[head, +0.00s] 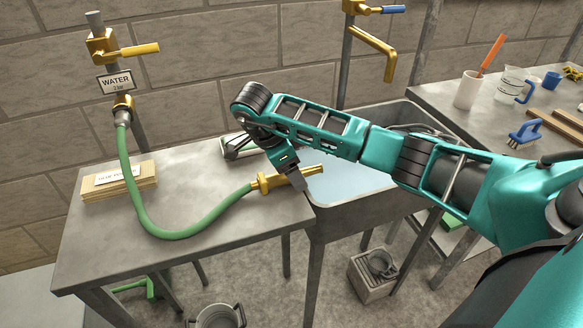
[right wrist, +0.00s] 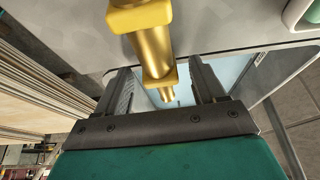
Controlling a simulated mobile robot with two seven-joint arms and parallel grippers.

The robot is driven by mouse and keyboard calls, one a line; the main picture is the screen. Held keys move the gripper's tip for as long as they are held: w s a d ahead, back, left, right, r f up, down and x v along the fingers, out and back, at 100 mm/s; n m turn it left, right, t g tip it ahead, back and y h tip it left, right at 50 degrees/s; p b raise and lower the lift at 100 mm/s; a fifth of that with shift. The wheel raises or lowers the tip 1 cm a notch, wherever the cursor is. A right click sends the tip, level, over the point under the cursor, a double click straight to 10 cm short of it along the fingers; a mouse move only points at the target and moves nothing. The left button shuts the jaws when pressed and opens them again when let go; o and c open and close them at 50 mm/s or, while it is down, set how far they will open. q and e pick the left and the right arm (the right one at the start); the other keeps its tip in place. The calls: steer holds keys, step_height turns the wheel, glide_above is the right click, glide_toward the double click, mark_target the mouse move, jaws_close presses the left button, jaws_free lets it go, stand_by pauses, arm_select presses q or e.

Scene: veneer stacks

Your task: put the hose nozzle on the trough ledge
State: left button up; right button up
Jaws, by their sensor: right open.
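The brass-and-yellow hose nozzle (head: 268,182) lies at the right end of the left bench, on the end of a green hose (head: 180,232). Its tip points right, toward the trough (head: 352,192), which holds pale blue water. The trough's rim (head: 372,197) adjoins the bench. My right gripper (head: 296,178) is over the nozzle, partly covering it. In the right wrist view the nozzle (right wrist: 152,50) runs between the two open fingers (right wrist: 160,72), with a gap on each side. My left gripper is not in view.
The hose runs to a yellow-handled tap marked WATER (head: 116,82). A veneer stack (head: 118,182) lies on the bench's left. A brass spout (head: 374,42) stands behind the trough. A white cup (head: 467,92), beaker (head: 508,84) and blue brush (head: 526,132) are on the right bench.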

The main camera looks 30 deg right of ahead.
mark_target(274, 175)
steer(key=p+v, duration=0.2)
steer(key=v, duration=1)
stand_by(0.3)
